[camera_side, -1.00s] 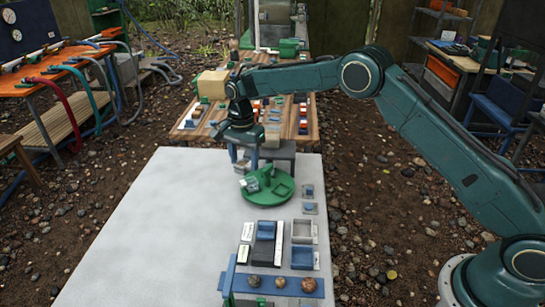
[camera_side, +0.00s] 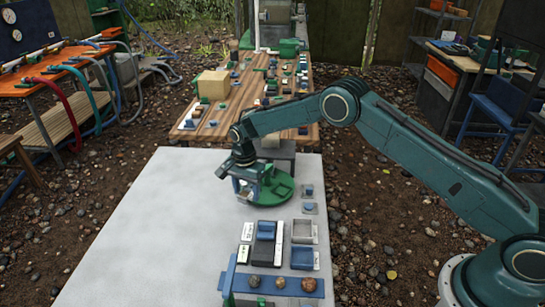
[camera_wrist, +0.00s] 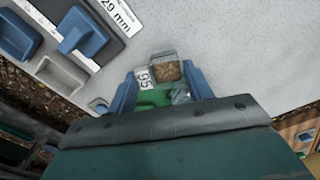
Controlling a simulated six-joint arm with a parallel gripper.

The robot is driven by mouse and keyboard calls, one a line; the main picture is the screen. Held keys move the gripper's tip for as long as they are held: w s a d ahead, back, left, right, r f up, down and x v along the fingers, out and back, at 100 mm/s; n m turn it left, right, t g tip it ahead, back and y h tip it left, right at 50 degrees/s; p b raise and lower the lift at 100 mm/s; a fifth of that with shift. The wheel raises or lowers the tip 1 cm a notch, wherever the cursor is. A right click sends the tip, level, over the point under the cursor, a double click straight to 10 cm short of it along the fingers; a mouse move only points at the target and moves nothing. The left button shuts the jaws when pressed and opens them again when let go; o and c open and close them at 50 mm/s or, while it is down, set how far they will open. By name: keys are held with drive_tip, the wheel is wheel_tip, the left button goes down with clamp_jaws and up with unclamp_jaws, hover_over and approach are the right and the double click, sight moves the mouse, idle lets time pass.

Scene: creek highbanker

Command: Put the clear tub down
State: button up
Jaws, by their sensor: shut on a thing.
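My gripper (camera_side: 240,181) is low at the left edge of the round green turntable (camera_side: 284,190). In the wrist view its blue jaws (camera_wrist: 162,88) are shut on the clear tub (camera_wrist: 167,70), a small see-through box with brown grainy stuff inside. The tub shows small and partly hidden under my gripper in the side view. I cannot tell whether its base touches the surface below. A white label (camera_wrist: 142,78) reading 95 is beside the tub, and part of the green turntable shows behind it.
A dark plate with a blue block (camera_side: 265,230), grey and blue trays (camera_side: 303,232), and a blue rack of round stones (camera_side: 280,283) stand nearer the camera. A wooden table (camera_side: 215,120) with small parts lies behind. The pale tabletop (camera_side: 160,230) is clear at left.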

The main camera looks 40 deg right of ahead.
sight(247, 199)
drive_tip(key=shift+f, duration=1.9)
drive_tip(key=shift+f, duration=0.2)
drive_tip(key=o, duration=1)
drive_tip(key=shift+r, duration=0.1)
wheel_tip(247, 199, up, 12)
drive_tip(key=shift+r, duration=0.1)
